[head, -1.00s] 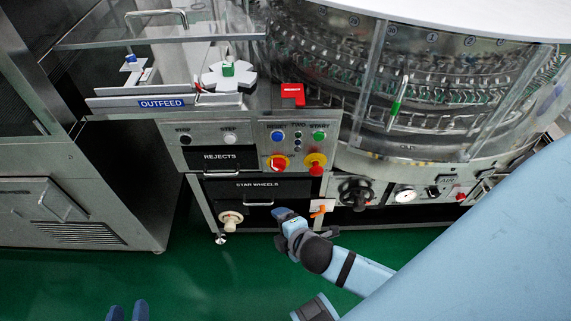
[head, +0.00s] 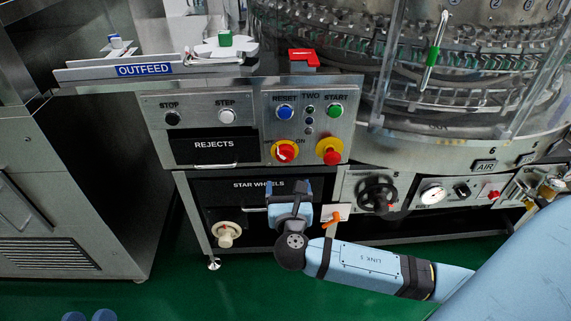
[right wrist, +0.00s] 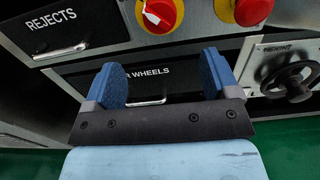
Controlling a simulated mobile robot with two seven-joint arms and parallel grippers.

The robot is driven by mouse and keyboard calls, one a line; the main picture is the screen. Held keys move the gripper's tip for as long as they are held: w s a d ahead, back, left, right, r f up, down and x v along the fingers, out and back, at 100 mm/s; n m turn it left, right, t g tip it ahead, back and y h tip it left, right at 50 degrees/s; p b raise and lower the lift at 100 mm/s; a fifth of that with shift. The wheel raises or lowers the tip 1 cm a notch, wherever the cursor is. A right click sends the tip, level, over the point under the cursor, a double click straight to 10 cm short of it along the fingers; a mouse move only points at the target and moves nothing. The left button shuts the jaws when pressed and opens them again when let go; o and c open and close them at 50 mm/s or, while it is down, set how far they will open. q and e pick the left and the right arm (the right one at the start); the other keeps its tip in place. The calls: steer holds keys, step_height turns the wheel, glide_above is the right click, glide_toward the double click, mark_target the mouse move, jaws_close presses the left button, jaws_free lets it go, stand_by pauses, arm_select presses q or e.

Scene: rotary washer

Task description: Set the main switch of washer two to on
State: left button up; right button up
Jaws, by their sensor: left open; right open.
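The panel marked TWO (head: 310,96) carries the main switch (head: 285,151), a red rotary knob on a yellow disc. Its white mark lies on the left of the knob, with an ON label at its upper right. In the right wrist view the main switch (right wrist: 158,13) is at the top, cut by the frame edge. My right gripper (head: 287,190) is open and empty, below the switch in front of the STAR WHEELS drawer, apart from the switch. Its two blue fingers (right wrist: 163,80) stand spread. My left gripper (head: 89,316) shows only its fingertips at the bottom left, apart and empty.
A red mushroom button (head: 330,154) on yellow sits just right of the switch. RESET (head: 285,112) and START (head: 335,110) buttons are above. The REJECTS drawer (head: 216,150) is left.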

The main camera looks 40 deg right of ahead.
mark_target(286, 159)
steer(key=b+x, duration=0.3)
steer(key=x, duration=0.7)
steer(key=shift+f, duration=0.15)
arm_select(q)
steer(key=shift+d+f+m+g, duration=0.15)
steer(key=shift+f+g, duration=0.4)
steer(key=shift+f, duration=0.9)
steer(key=shift+d+f+m+g, duration=0.15)
steer(key=shift+f+g, duration=0.4)
steer(key=shift+f, duration=0.85)
arm_select(e)
steer(key=shift+w+d, duration=0.3)
steer(key=shift+w, duration=0.3)
arm_select(q)
steer(key=shift+a, duration=0.1)
